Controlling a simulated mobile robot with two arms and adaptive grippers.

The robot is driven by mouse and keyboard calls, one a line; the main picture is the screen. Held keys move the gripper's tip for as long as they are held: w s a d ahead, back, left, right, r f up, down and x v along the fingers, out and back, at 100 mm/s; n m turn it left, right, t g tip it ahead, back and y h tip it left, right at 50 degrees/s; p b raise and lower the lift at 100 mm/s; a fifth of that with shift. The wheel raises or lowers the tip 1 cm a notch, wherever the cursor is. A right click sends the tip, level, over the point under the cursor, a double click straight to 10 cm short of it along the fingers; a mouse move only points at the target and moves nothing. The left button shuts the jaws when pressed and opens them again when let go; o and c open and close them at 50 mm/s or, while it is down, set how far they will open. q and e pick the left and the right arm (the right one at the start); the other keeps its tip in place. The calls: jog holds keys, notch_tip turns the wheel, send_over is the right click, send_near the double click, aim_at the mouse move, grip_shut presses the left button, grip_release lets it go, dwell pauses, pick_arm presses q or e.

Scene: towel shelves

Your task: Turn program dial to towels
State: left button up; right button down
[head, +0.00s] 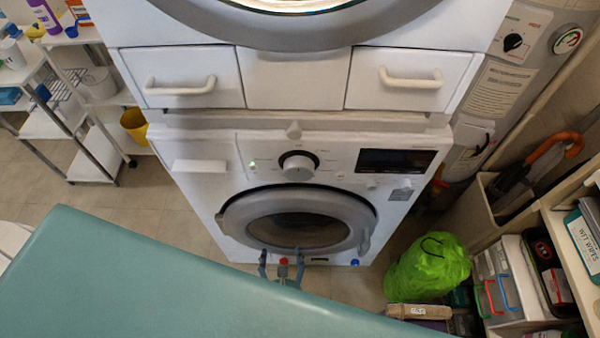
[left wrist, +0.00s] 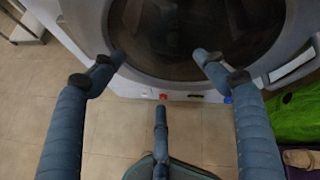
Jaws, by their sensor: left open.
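The program dial (head: 297,165) is a round silver-white knob on the front panel of the white washing machine (head: 214,190), left of a dark display (head: 395,161). The marks around the dial are too small to read. My left gripper (head: 282,262) is low in front of the round door (head: 298,218), well below the dial and apart from it. In the left wrist view its blue-grey fingers (left wrist: 160,58) are spread and empty, with the door glass behind them. The dial is outside the left wrist view. My right gripper is not in view.
A teal surface (head: 150,285) fills the lower left foreground. A bright green bag (head: 428,267) stands on the floor right of the machine. Shelves with boxes (head: 507,280) line the right side, and a white rack (head: 85,140) stands at left.

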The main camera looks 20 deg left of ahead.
pick_arm(q)
jog(key=w+d+r+m+t+y, duration=0.1)
jog(key=w+d+r+m+t, duration=0.1)
jog(key=r, duration=0.6)
jog(key=w+d+r+m+t, duration=0.1)
jog(key=d+r+t, duration=0.1)
jog(key=r, duration=0.6)
jog(key=t+y, duration=0.1)
jog(key=t, duration=0.2)
send_near(299, 176)
jog(key=shift+m, duration=0.4)
jog(key=p+x, duration=0.3)
jog(key=x, duration=0.5)
jog(key=shift+w+r, duration=0.1)
jog(key=shift+w, duration=0.1)
jog(key=shift+w+a, duration=0.25)
jog(key=shift+w, duration=0.45)
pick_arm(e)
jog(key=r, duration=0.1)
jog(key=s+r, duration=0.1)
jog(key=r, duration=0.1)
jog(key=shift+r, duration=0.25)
pick_arm(q)
jog(key=shift+c, duration=0.5)
jog(key=shift+s, duration=0.1)
jog(key=c, duration=1)
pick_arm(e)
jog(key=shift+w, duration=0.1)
